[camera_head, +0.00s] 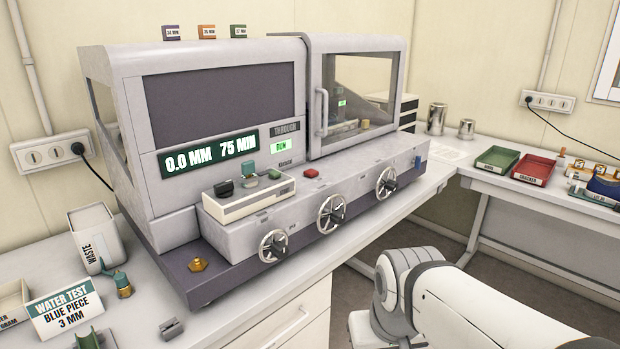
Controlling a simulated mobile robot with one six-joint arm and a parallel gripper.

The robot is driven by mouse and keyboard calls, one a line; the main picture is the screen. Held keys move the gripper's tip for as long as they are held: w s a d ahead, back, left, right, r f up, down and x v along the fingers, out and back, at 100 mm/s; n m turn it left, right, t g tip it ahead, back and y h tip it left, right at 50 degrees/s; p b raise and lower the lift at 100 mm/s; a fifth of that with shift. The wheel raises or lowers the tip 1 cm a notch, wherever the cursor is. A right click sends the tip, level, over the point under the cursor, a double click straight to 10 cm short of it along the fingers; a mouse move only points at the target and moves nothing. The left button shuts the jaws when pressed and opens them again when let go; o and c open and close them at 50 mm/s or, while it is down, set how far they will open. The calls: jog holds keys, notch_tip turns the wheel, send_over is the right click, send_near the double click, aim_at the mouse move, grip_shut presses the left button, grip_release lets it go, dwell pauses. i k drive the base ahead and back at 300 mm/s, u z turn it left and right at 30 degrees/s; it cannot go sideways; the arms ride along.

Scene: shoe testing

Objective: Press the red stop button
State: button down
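Nothing covers the button. The machine's display (209,153) reads "0.0 MM 75 MIN", and a small lit green panel (280,147) beside it appears to read "RUN". My white arm enters at the lower right, well apart from the button. My gripper is not in view.
Several handwheels, among them one at the middle (331,213), stick out from the machine's front. A waste bin (94,240) and a "WATER TEST" sign (66,308) stand at left. Green (496,159) and red trays (533,168) lie on the right bench. Floor shows between the benches.

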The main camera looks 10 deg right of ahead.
aim_at(311, 173)
jog(key=u, duration=0.15)
jog(key=i, duration=0.9)
jog(key=z, duration=0.05)
